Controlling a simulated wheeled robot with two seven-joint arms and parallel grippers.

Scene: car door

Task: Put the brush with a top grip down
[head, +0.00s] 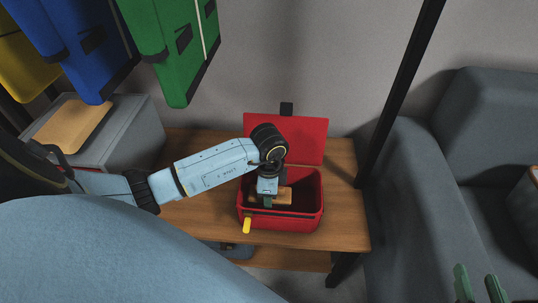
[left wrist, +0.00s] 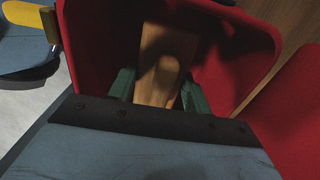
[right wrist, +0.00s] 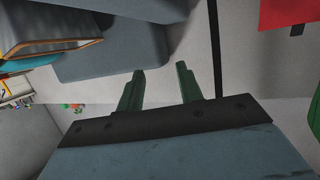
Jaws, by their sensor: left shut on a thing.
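The brush (left wrist: 164,62) has a pale wooden body. It is inside the red box (head: 280,222), whose lid (head: 300,140) stands open. My left gripper (head: 267,202) reaches down into the box from above. Its green fingers (left wrist: 158,92) are shut on the brush, one on each side in the left wrist view. Part of the brush (head: 284,197) also shows in the head view; the gripper hides the rest. Whether the brush touches the box floor I cannot tell. My right gripper (head: 479,287) is open and empty at the lower right, away from the box.
The box stands on a wooden table (head: 345,220). A yellow handle (head: 247,226) shows at its front left. A dark post (head: 405,85) and a grey sofa (head: 455,150) are on the right. Blue and green garments (head: 178,60) hang above a grey box (head: 140,125) at left.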

